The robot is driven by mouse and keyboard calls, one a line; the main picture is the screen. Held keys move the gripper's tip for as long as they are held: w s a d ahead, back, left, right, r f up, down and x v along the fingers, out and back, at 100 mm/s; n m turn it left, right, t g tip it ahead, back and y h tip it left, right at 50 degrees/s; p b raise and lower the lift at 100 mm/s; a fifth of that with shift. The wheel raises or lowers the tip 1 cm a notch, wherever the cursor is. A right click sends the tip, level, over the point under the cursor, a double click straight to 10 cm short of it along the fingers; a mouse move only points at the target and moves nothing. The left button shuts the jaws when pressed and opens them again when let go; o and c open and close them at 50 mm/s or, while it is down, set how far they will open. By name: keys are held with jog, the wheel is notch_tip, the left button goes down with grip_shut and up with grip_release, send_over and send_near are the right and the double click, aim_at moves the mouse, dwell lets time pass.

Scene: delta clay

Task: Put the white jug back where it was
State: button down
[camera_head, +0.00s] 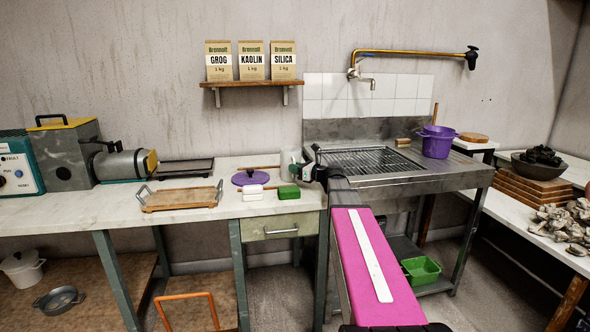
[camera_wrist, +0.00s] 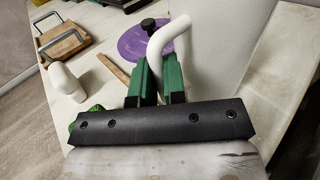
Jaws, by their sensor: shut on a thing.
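My gripper (camera_wrist: 158,82) has its green fingers shut on the curved white handle of the white jug (camera_wrist: 215,40). The jug's pale body fills the upper right of the wrist view, and its base is out of frame. In the head view my gripper (camera_head: 301,170) is at the right end of the white counter, near the sink unit. Only a small white part of the jug (camera_head: 286,158) seems to show there; my arm hides much of that area. I cannot tell whether the jug touches the counter.
A wooden tray (camera_head: 180,198) is further left. The sink rack (camera_head: 365,161) and a purple pot (camera_head: 437,143) are right.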

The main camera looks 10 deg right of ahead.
jog(key=c, duration=1.2)
grip_release()
jog(key=v, duration=1.2)
jog(key=shift+s, duration=0.1)
